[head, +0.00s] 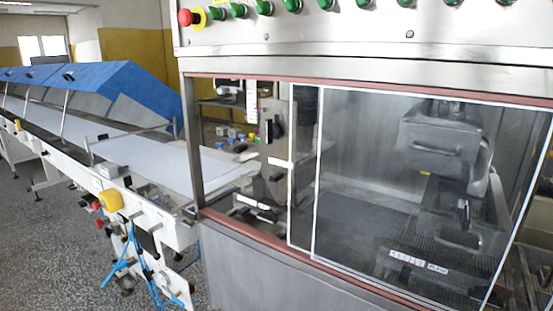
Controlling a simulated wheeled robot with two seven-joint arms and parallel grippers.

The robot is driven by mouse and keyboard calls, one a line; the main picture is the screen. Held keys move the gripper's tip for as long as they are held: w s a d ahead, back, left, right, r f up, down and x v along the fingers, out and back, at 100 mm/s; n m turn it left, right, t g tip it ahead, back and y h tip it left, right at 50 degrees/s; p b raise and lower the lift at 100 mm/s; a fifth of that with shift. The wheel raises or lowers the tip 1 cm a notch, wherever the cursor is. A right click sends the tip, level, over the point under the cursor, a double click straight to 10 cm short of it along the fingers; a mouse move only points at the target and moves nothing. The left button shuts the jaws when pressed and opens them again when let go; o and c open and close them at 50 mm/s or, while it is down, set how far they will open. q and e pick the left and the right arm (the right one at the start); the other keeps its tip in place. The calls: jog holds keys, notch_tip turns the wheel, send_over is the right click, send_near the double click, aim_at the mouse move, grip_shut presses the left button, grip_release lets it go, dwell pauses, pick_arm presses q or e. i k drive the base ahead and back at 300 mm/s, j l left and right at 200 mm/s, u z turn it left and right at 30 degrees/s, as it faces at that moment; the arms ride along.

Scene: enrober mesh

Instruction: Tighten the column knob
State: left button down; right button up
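A grey metal column (266,150) stands upright inside the enrober, behind the left part of its front opening. A small dark knob (278,130) sits on the column's upper part, and I take it to be the column knob. Whether it is tight or loose cannot be told from here. A pale horizontal bar (280,162) crosses the column below the knob. Neither of my grippers shows in the head view.
A clear sliding panel with white edges (317,180) covers the opening right of the column. A reddish frame (240,233) borders the opening. A conveyor (140,150) with blue covers (120,85) runs left. A red emergency button (185,17) is above.

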aim_at(272, 130)
jog(key=i+j+z, duration=0.1)
jog(key=j, duration=0.25)
jog(key=i+j+z, duration=0.1)
jog(key=j, duration=0.25)
jog(key=i+j, duration=0.15)
jog(key=j, duration=0.2)
jog(key=i+j+z, duration=0.15)
jog(key=j, duration=0.25)
jog(key=k, duration=0.05)
